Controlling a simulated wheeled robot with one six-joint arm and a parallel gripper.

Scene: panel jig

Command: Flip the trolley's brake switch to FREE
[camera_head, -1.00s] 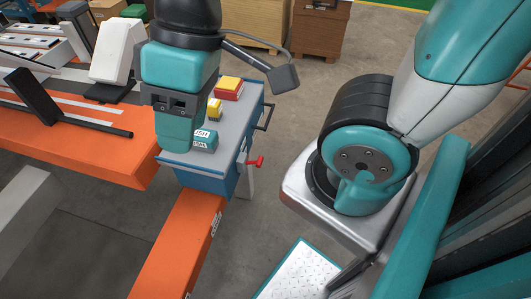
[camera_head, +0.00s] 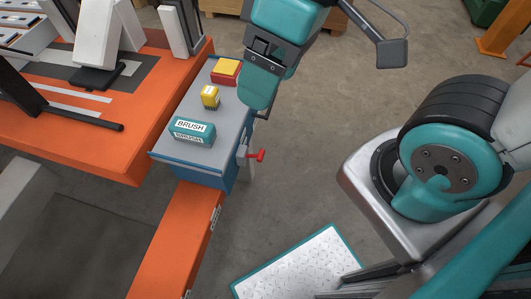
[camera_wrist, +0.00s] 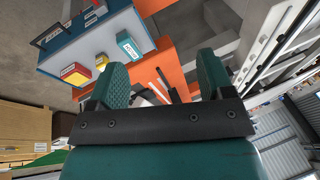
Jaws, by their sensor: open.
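The trolley (camera_head: 232,133) is a blue cart with a grey top beside the orange table; it also shows at the upper left of the wrist view (camera_wrist: 80,48). The red brake switch (camera_head: 257,155) sticks out from the trolley's right side on a grey mount. Its marking is too small to read. My gripper (camera_head: 258,103) is above the trolley's right edge, up the picture from the switch and apart from it. In the wrist view its two teal fingers (camera_wrist: 163,76) are spread with nothing held between them.
The floor (camera_head: 310,150) right of the switch is clear.

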